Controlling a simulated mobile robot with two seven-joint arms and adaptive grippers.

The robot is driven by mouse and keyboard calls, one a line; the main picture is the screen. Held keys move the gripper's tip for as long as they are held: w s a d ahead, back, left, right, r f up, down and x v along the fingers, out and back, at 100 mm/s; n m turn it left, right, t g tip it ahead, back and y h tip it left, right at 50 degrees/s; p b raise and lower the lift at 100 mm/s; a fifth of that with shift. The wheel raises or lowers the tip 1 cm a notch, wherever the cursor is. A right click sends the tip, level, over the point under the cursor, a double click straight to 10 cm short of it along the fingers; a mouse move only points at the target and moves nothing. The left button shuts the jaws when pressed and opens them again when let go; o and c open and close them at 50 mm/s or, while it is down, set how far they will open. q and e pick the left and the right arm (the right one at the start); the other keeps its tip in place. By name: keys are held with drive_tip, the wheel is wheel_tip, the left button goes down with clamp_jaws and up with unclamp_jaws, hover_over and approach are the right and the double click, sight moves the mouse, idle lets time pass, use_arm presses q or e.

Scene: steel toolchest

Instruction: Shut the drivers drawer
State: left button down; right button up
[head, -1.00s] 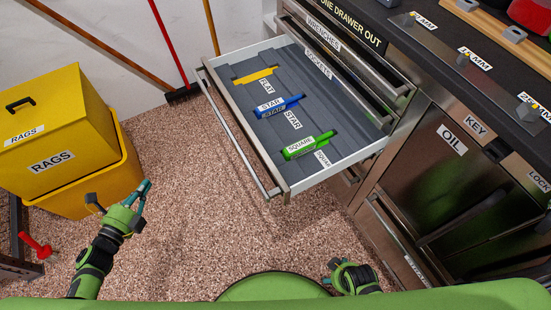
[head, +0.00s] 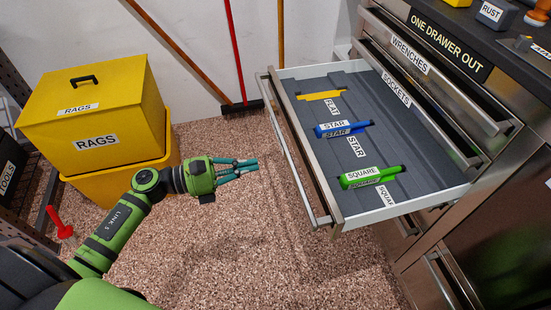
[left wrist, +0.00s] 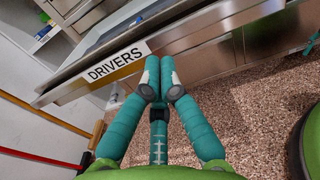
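The drivers drawer (head: 435,203) stands pulled out from the steel toolchest, with a long bar handle (head: 291,152) along its front. Its front carries a DRIVERS label (left wrist: 116,62) in the left wrist view. Inside lie a yellow (head: 320,95), a blue (head: 342,128) and a green (head: 371,176) driver in labelled slots. My left gripper (head: 253,165) is left of the handle, apart from it in the head view. Its fingers are together and empty, and in the left wrist view they (left wrist: 158,72) point at the drawer front. A teal tip at that view's right edge may be my right gripper (left wrist: 313,42).
A yellow rags bin (head: 92,105) stands at the left. A broom (head: 241,106) and other long handles lean on the back wall. The wrenches drawer (head: 440,80) above looks shut. Speckled floor is clear in front of the drawer.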

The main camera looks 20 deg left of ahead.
sight(287, 158)
use_arm(q)
drive_tip(key=shift+x, duration=3.15)
use_arm(e)
drive_tip(key=shift+s+f, duration=0.25)
drive_tip(key=shift+f, duration=0.55)
use_arm(q)
drive_tip(key=shift+w+d, duration=0.1)
